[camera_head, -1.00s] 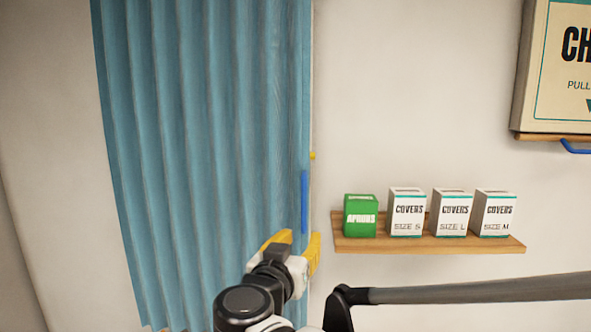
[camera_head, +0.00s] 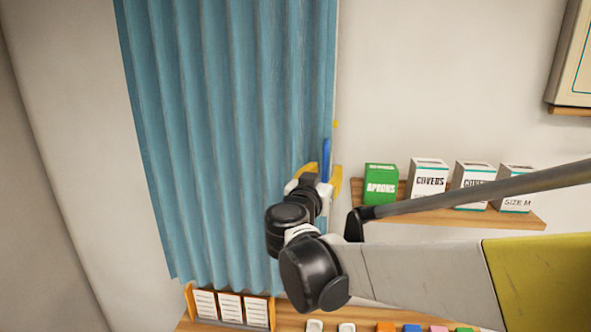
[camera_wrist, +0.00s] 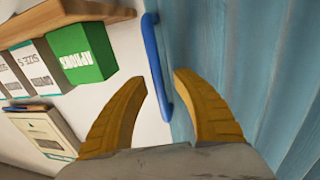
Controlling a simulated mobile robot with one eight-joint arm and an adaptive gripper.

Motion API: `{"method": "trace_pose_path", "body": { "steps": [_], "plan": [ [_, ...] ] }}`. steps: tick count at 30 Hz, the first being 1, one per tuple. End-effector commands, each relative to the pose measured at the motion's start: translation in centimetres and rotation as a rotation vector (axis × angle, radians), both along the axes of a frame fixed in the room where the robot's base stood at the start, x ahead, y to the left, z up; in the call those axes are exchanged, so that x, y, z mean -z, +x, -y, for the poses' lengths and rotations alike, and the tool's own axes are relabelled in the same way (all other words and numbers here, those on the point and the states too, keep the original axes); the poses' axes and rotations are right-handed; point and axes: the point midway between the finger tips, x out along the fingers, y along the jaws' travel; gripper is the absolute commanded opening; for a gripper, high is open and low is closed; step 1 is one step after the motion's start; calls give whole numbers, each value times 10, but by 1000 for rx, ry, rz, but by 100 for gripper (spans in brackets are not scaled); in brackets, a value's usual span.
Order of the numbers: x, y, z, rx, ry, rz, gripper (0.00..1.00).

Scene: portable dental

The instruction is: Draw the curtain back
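The blue pleated curtain (camera_head: 225,130) hangs closed from the top of the head view down to a low wooden surface. A blue upright handle (camera_head: 326,160) is at its right edge. My gripper (camera_head: 322,172) has yellow fingers and is at the lower part of this handle. In the wrist view the fingers (camera_wrist: 165,80) are spread apart, and the blue handle (camera_wrist: 157,65) runs between and beyond them. I cannot tell whether a finger touches it. The curtain also fills the right side of the wrist view (camera_wrist: 250,60).
A wooden shelf (camera_head: 525,215) right of the curtain holds a green aprons box (camera_head: 381,184) and white covers boxes (camera_head: 429,177). A grey bar (camera_head: 480,190) crosses in front. Below are a card rack (camera_head: 230,310) and small coloured items on a wooden surface.

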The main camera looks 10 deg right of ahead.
Motion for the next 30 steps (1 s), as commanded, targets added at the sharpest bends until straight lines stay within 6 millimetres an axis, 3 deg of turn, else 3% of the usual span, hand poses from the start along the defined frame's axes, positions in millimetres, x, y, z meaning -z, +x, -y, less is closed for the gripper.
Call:
{"method": "trace_pose_path", "body": {
  "steps": [6, 9, 10, 17, 22, 26, 30],
  "plan": [
    [0, 0, 0, 0, 0, 0, 34],
    [0, 0, 0, 0, 0, 0, 5],
    [0, 0, 0, 0, 0, 0, 0],
    [0, 0, -1, 0, 0, 0, 0],
    [1, 5, -14, -2, 0, 0, 0],
    [2, 13, -39, -5, 0, 0, 0],
    [3, 25, -78, -6, 0, 0, 0]
  ]
}}
